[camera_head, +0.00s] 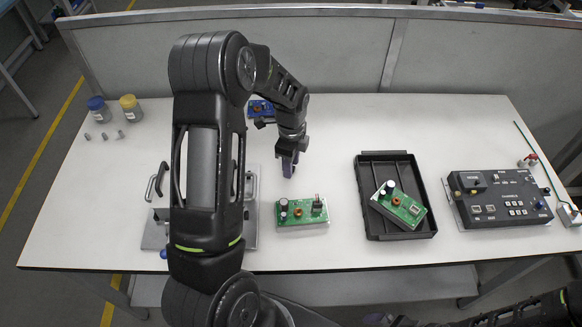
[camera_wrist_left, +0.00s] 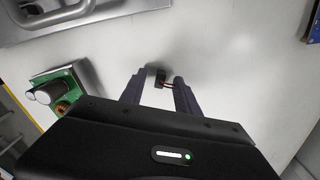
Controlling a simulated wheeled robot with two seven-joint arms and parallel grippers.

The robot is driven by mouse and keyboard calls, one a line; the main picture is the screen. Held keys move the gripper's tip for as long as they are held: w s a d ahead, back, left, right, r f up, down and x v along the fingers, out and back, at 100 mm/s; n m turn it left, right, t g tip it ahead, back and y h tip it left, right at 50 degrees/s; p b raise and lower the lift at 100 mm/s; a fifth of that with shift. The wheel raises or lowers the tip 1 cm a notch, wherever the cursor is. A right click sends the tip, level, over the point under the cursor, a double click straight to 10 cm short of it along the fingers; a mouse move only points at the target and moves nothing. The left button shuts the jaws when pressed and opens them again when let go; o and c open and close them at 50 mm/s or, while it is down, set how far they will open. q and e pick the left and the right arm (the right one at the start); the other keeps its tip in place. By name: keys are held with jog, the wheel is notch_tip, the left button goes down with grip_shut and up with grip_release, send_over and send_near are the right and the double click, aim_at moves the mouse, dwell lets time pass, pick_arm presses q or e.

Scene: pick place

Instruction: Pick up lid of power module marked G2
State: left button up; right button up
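My left gripper (camera_head: 288,165) points down over the white table, between the fixture and the tray. In the left wrist view my left gripper (camera_wrist_left: 160,92) has its two fingers apart. I cannot make out a lid or a G2 mark. A green circuit board (camera_head: 302,212) lies in front of the gripper and shows at the left of the wrist view (camera_wrist_left: 55,92). My right gripper is out of view.
A metal fixture (camera_head: 155,233) with handles is partly hidden behind my left arm. A black tray (camera_head: 405,170) holds another green board (camera_head: 398,205). A black control box (camera_head: 498,198) stands at right. A blue board (camera_head: 260,108) lies behind. Two jars (camera_head: 98,110) (camera_head: 131,108) stand back left.

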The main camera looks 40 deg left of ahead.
pick_arm(q)
jog(key=shift+c, duration=0.5)
grip_shut()
dwell(0.3)
